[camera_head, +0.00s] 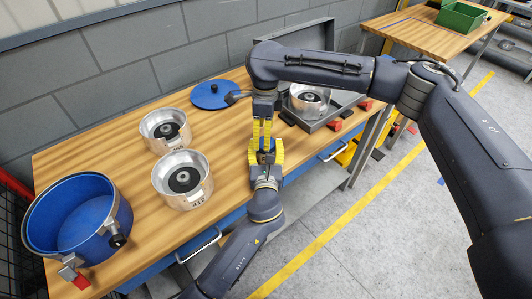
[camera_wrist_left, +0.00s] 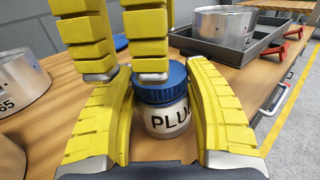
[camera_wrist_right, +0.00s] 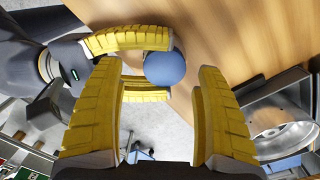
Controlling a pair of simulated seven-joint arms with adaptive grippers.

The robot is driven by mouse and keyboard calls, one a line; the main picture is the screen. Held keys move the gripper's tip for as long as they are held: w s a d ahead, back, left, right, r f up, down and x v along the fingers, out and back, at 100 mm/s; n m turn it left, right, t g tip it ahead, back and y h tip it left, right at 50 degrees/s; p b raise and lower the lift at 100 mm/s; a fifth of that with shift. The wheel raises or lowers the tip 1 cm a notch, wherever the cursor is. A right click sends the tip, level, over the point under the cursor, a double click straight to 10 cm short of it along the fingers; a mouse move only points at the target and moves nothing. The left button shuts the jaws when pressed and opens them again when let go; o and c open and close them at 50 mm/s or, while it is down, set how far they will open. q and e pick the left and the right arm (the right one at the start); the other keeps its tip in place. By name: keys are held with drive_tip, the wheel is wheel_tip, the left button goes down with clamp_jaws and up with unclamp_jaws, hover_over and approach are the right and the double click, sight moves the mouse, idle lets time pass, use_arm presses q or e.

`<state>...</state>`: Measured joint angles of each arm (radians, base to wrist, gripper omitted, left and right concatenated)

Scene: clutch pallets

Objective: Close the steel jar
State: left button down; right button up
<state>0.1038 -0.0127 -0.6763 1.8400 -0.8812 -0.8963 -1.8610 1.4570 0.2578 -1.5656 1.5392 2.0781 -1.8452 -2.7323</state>
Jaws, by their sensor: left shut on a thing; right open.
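The steel jar (camera_wrist_left: 165,120) has a pale body with dark lettering starting "PLU". A ribbed blue lid (camera_wrist_left: 162,80) sits on its top; I cannot tell whether it is fully seated. My left gripper (camera_head: 265,151) is shut around the jar body, a yellow finger on each side. My right gripper (camera_head: 262,118) points down from above, open, its fingertips just over the lid. In the right wrist view the lid (camera_wrist_right: 165,68) shows as a blue disc beyond the open fingers. In the head view the fingers hide most of the jar.
On the wooden table stand a large open blue pot (camera_head: 80,216), two steel pots (camera_head: 182,195) and a flat blue lid (camera_head: 213,94). An open grey case (camera_head: 327,117) with red latches holds another steel pot (camera_head: 308,101). The jar is near the table's front edge.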

use_arm(q)
drive_tip(key=shift+f, duration=0.35)
use_arm(e)
drive_tip(key=r, duration=0.3)
drive_tip(key=shift+a+r, duration=0.2)
drive_tip(key=shift+w+d+r, duration=0.1)
drive_tip(key=shift+d+r, duration=0.1)
drive_tip(key=shift+r, duration=0.05)
drive_tip(key=shift+w+d, duration=0.15)
drive_tip(key=shift+d, duration=0.2)
drive_tip(key=shift+f, duration=4.05)
